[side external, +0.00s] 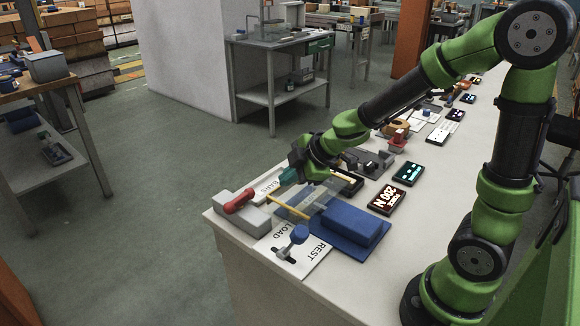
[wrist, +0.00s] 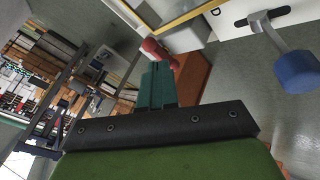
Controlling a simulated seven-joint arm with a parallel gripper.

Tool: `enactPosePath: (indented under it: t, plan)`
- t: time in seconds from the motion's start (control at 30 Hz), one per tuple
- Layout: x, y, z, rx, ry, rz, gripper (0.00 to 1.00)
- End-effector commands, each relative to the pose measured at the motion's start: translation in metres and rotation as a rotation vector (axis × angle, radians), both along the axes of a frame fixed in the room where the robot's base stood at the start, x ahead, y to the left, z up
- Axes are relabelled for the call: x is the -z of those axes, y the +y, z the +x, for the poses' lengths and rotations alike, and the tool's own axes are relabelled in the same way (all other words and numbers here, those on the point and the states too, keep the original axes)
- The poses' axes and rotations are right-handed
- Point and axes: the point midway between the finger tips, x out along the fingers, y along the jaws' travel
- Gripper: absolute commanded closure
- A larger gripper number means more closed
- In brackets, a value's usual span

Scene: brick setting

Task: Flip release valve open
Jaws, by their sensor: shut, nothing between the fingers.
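My gripper (side external: 288,177), with teal fingers, is shut and empty above the near left end of the white bench. Its fingers also show in the wrist view (wrist: 158,68). A red handle (side external: 239,201) lies on a light grey block (side external: 243,215), at the bench's left edge. The handle shows just beyond my fingertips in the wrist view (wrist: 158,50); I cannot tell whether they touch. A lever with a blue knob (side external: 299,234) stands on a white plate (side external: 292,258) marked LOAD and REST. No part is legibly labelled as the release valve.
A yellow bar (side external: 286,207) lies between the red handle and a blue block (side external: 351,222). A display reading 200 N (side external: 389,199) and a smaller display (side external: 411,171) lie to the right. Several parts crowd the bench behind my gripper. Bare bench lies right of the displays.

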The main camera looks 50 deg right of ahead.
Motion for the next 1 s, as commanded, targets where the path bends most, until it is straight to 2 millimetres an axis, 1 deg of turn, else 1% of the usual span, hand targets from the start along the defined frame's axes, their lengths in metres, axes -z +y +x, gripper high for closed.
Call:
enactPosePath:
  t: [0.1,0.2,0.57,0.77,1.0]
  plan:
    - [0.004,0.011,-0.007,-0.087,0.04,0.003,1.0]
    - [0.006,0.016,-0.013,-0.11,0.068,0.021,1.0]
    - [0.006,0.017,-0.013,-0.093,0.071,0.038,1.0]
    - [0.013,0.019,-0.008,-0.093,0.071,0.039,1.0]
    - [0.037,0.024,0.008,-0.093,0.073,0.04,1.0]
